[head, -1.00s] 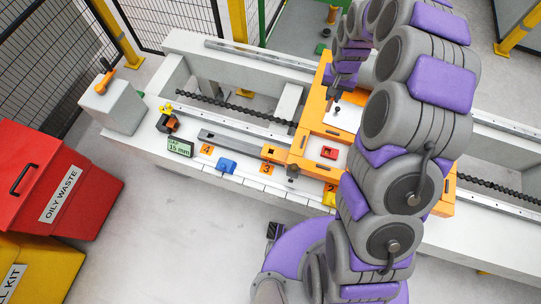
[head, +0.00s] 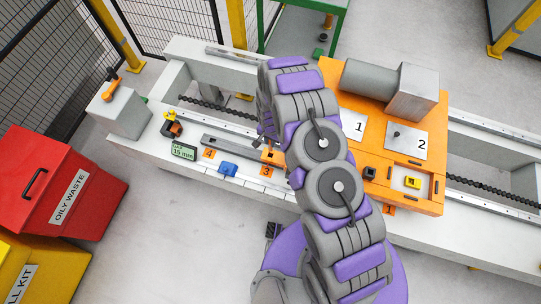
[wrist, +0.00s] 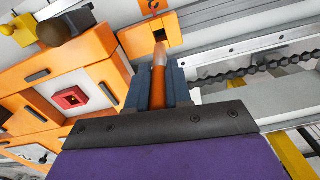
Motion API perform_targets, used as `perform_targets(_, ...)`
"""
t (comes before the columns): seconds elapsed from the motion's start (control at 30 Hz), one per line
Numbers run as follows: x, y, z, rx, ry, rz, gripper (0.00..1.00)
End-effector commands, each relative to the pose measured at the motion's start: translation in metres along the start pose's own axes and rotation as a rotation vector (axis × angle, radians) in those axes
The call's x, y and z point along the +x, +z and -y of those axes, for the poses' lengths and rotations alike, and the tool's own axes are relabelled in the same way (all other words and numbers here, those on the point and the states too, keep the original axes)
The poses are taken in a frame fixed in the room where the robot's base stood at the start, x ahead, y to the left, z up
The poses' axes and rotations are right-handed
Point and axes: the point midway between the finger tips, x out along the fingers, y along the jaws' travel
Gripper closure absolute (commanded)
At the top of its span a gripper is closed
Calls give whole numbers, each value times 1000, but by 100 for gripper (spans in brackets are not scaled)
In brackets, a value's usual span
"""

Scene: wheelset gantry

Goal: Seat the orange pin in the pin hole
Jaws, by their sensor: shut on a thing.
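My gripper (wrist: 157,92) is shut on the orange pin (wrist: 158,96) in the wrist view, with dark blue-grey fingers on both sides of it. The pin's paler tip points up the picture at a dark opening (wrist: 165,28) in a small orange block (wrist: 138,42). The tip overlaps the lower part of this opening; I cannot tell whether it is inside or only in front. In the head view an orange block (head: 271,156) sits at the end of a grey bar, beside label 3. My arm hides most of my gripper and the pin there.
An orange carriage (head: 432,185) with plates 1 and 2 stands to the right of my arm. A red oily-waste bin (head: 50,190) stands on the floor.

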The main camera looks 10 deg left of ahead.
Motion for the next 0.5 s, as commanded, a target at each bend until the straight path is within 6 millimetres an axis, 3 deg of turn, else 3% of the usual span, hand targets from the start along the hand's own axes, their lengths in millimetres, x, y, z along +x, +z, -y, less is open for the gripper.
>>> perform_targets(0.23, 47, 0, 0, -1, 2, 0, 100)
perform_targets(0.5, 64, -1, 0, -1, 0, -1, 100)
